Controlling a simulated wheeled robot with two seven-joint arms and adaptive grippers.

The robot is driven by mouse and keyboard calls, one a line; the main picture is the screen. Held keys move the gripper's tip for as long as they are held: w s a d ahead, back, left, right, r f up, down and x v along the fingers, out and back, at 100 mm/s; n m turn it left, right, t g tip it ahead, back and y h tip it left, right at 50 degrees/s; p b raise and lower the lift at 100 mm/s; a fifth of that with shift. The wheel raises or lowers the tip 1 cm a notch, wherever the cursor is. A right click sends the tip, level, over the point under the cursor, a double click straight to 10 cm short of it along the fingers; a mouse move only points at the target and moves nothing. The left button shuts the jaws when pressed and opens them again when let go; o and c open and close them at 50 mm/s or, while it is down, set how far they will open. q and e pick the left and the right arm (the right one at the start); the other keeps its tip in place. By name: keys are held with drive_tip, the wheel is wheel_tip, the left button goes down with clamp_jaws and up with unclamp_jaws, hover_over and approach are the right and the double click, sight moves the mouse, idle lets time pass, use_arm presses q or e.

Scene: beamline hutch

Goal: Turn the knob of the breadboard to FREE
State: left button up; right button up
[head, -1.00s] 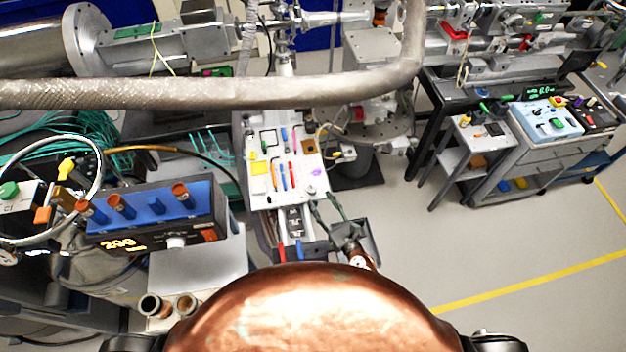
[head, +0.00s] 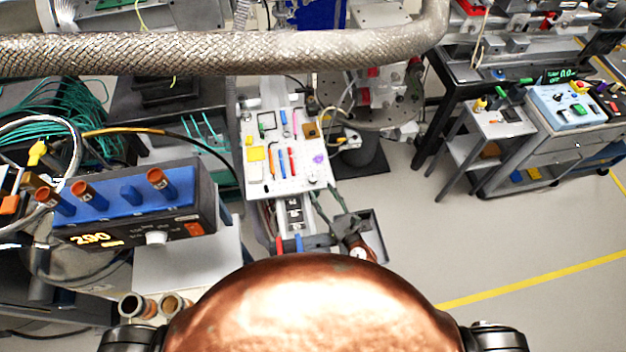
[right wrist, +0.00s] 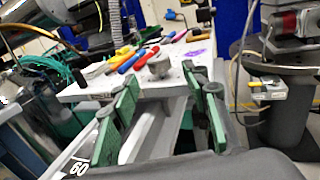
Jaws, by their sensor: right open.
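In the right wrist view, a grey round knob (right wrist: 158,65) stands on the near part of the board (right wrist: 85,89). My right gripper (head: 323,194) is at the board's near right edge. In the right wrist view its green fingers (right wrist: 162,78) are spread apart with nothing between them. The knob appears just beyond the fingertips, and I see no contact. Any FREE mark is too small to read. My left gripper is not in view.
A thick braided pipe (head: 200,50) crosses above the board. A blue-topped box (head: 130,205) with a lit display stands to the left. A grey cart (head: 497,122) and a blue panel box (head: 563,106) are at the right. Open floor lies between.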

sight(316, 182)
drive_tip(key=x, duration=0.6)
drive_tip(key=shift+w+a+r+p, duration=0.1)
drive_tip(key=shift+p, duration=0.2)
drive_tip(key=shift+w+a, duration=0.3)
drive_tip(key=shift+w, duration=0.2)
drive_tip(key=shift+c, duration=0.6)
